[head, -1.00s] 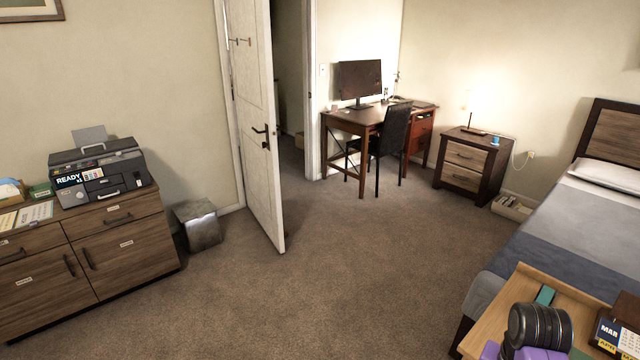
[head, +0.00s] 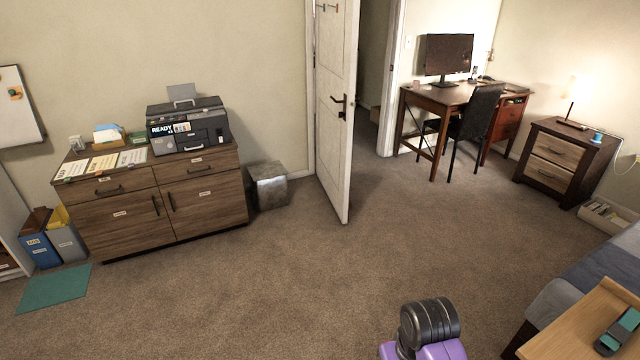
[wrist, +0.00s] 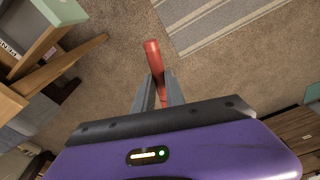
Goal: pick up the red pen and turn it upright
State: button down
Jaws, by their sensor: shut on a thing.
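The red pen (wrist: 153,55) shows in the wrist view, between the two grey fingers of my gripper (wrist: 159,88). My gripper is shut on it. One end of the pen sticks out past the fingertips toward the top of the picture, and its other end runs back between the fingers toward the purple gripper body. Carpet lies behind the pen, with nothing seen touching it. I cannot tell its exact tilt to the floor. In the head view only my black and purple arm links show at the bottom; the pen and fingers are out of that view.
A wooden desk edge (head: 585,325) with a teal and black item (head: 618,332) is at lower right, beside the bed. A cabinet (head: 160,205) with a printer (head: 187,127) stands left, near an open door (head: 335,110). The carpet (head: 260,290) between is clear. A striped rug (wrist: 225,22) shows in the wrist view.

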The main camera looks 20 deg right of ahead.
jog(key=w+a+n, duration=0.1)
jog(key=a+n, duration=0.1)
jog(key=a, duration=0.7)
jog(key=shift+w+a+n, duration=0.15)
jog(key=shift+w+n, duration=0.1)
jog(key=shift+n, duration=0.05)
jog(key=shift+f, duration=0.1)
